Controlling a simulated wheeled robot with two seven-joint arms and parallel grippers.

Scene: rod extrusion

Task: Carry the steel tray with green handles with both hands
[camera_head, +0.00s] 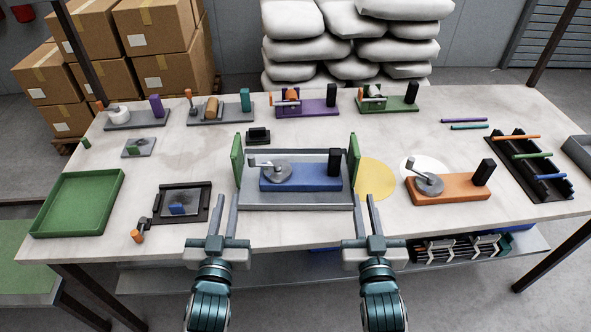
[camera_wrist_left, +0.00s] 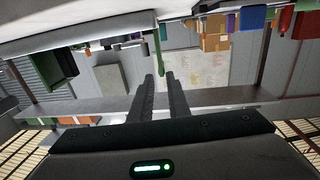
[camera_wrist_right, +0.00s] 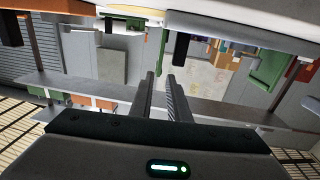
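The steel tray (camera_head: 300,200) with two upright green handles sits at the front middle of the table. Its left handle (camera_head: 237,160) and right handle (camera_head: 354,160) stand at the tray's ends. A blue crank unit (camera_head: 305,178) with a grey disc and black post rests on it. My left gripper (camera_head: 223,213) is open and empty, in front of and below the left handle (camera_wrist_left: 157,50). My right gripper (camera_head: 368,213) is open and empty, in front of and below the right handle (camera_wrist_right: 162,48). Neither gripper touches the tray.
A dark frame tray (camera_head: 183,203) lies left of the steel tray, and an orange crank unit (camera_head: 450,187) right of it. A green tray (camera_head: 78,203) is at far left, a black rod rack (camera_head: 530,165) at right. Several crank units line the back, including a purple one (camera_head: 308,107).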

